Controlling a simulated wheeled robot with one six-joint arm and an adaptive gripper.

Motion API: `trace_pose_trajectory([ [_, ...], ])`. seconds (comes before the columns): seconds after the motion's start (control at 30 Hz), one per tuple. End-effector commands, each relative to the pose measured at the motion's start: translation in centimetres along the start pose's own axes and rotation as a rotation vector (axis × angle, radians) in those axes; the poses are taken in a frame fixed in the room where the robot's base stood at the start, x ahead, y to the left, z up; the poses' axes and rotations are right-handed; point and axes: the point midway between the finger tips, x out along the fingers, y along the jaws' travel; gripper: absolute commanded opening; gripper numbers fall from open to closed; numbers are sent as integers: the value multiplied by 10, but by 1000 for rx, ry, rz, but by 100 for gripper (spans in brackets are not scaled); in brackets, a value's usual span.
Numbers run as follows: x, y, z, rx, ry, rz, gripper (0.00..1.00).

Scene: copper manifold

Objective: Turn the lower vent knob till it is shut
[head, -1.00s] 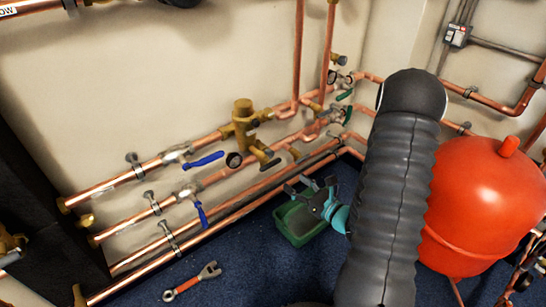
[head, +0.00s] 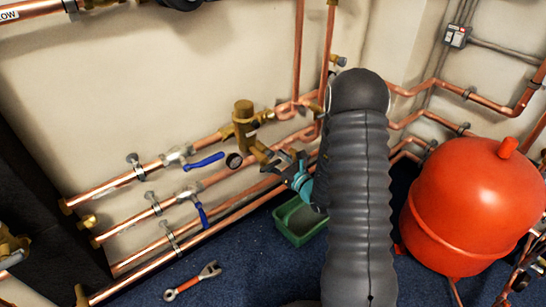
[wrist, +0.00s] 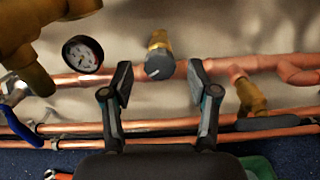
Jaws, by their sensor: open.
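The lower vent knob (wrist: 159,67) is a round dark grey cap with a short pale mark on its face. It sits on a brass stem at a copper pipe, in the middle of the wrist view. My gripper (wrist: 160,82) is open, with one finger left and one right of the knob and clear room on both sides. The fingers look apart from it. In the head view my gripper (head: 285,168) is at the brass valve body (head: 244,125), and the knob there is largely hidden by the fingers.
A round gauge (head: 234,161) sits just left of the knob, also in the wrist view (wrist: 83,54). Blue levers (head: 204,161) are further left. A green tray (head: 299,222) and a wrench (head: 193,281) lie on the blue floor. A red tank (head: 465,205) stands right.

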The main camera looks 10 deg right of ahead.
Motion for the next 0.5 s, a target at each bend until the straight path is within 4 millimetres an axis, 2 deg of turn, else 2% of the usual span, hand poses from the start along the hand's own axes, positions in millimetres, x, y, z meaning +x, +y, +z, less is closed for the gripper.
trace_pose_trajectory([
  [0.2,12,0,0,1,0,0,60],
  [0.47,13,0,0,1,0,-1,60],
  [0.5,13,0,0,1,0,-1,50],
])
